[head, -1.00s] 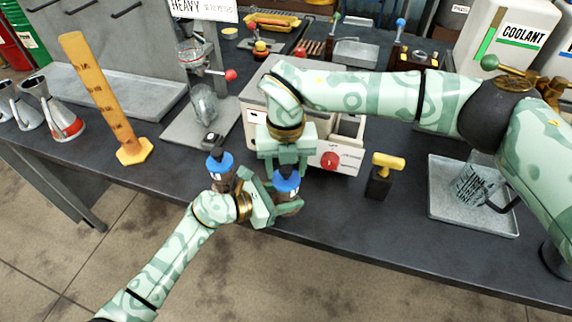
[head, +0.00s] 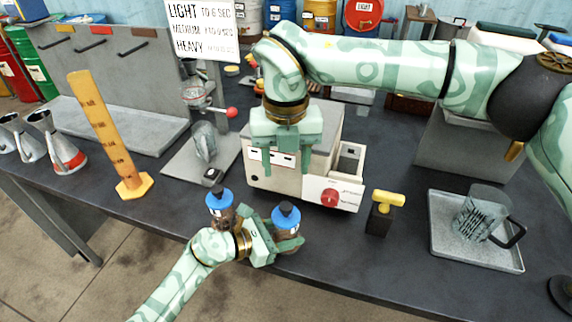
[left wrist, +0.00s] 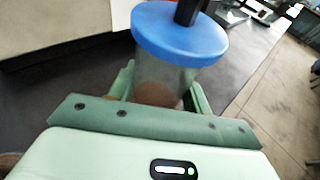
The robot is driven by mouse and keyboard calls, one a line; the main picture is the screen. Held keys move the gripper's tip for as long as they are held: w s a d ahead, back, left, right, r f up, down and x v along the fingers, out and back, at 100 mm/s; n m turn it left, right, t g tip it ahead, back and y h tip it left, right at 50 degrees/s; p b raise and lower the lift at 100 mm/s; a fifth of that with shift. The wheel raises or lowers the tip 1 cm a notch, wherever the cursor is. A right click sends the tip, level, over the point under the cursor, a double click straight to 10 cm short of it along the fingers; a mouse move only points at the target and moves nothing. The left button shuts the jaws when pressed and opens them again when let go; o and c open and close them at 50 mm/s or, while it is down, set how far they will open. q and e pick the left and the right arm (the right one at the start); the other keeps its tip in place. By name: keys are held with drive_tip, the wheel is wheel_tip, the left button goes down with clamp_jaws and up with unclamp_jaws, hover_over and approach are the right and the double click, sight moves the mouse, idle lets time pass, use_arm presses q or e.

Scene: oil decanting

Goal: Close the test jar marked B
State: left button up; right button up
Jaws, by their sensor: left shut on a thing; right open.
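My left gripper (head: 282,245) is shut around a glass jar (head: 287,228) with brown contents. A blue lid (head: 286,216) with a black knob sits on top of this jar. In the left wrist view the blue lid (left wrist: 180,35) covers the jar's mouth, and the glass (left wrist: 165,80) stands between the green fingers. A second, similar jar (head: 222,215) with a blue lid stands just left of the held one. No letter B is readable on either jar. My right gripper (head: 287,168) is open and empty, above and behind the held jar, in front of the beige box.
A beige box (head: 265,175) with a red-knobbed drawer stands behind the jars. A yellow-handled black block (head: 380,218) and a grey tray (head: 450,255) with a glass jug (head: 478,215) are to the right. An orange graduated cylinder (head: 105,130) stands left. The bench's front edge is close.

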use_arm(q)
drive_tip(key=o, duration=1.4)
drive_tip(key=shift+o, duration=0.2)
drive_tip(key=shift+s+a+r, duration=0.15)
drive_tip(key=shift+s+a, duration=0.05)
drive_tip(key=shift+a, duration=0.25)
drive_tip(key=v, duration=1.5)
drive_tip(key=shift+s+a, duration=0.1)
